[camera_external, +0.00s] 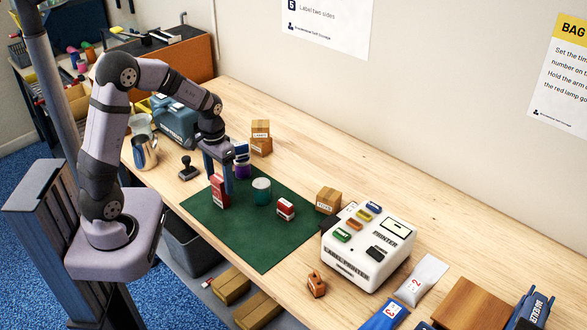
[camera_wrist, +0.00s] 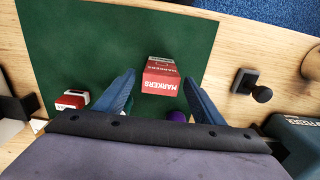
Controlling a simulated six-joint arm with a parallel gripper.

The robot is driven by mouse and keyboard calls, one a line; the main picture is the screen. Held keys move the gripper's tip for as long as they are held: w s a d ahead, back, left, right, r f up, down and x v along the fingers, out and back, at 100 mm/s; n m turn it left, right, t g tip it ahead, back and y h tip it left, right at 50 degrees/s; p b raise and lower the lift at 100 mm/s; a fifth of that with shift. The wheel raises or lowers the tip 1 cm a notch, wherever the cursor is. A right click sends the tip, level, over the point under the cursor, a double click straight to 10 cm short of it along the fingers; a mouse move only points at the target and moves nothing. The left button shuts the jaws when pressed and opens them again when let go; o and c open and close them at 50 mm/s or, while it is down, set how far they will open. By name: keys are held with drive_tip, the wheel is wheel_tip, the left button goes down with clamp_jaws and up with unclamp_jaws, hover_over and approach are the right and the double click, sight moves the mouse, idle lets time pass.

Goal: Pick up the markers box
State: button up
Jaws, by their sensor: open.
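The markers box (camera_external: 219,191) is a red and white carton standing upright on the left part of the green mat (camera_external: 262,249). In the wrist view the markers box (camera_wrist: 161,77) shows its red face with white lettering, between and slightly beyond my two blue fingers. My gripper (camera_external: 219,180) points down over the mat beside the box, and one finger overlaps the box's edge in the external view. The gripper (camera_wrist: 160,82) is open with a gap on each side of the box. I cannot tell its exact height above the box.
A teal jar (camera_external: 261,191) and a purple-based container (camera_external: 242,168) stand close by. A small red and white box (camera_external: 285,209) lies on the mat. A black stamp (camera_external: 189,168) and metal cup (camera_external: 145,152) are left, the label printer (camera_external: 370,246) right. The mat's front is clear.

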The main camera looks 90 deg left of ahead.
sight(220, 191)
drive_tip(key=shift+s+d+f, duration=0.1)
drive_tip(key=shift+s+f, duration=0.05)
drive_tip(key=shift+f, duration=0.3)
drive_tip(key=shift+f+p, duration=0.8)
drive_tip(key=shift+f, duration=1.2)
drive_tip(key=shift+c, duration=0.5)
drive_tip(key=c, duration=1)
drive_tip(key=shift+c, duration=0.2)
drive_tip(key=shift+r, duration=0.15)
wheel_tip(220, 191, up, 10)
drive_tip(key=shift+f+b, duration=0.1)
drive_tip(key=shift+b, duration=0.95)
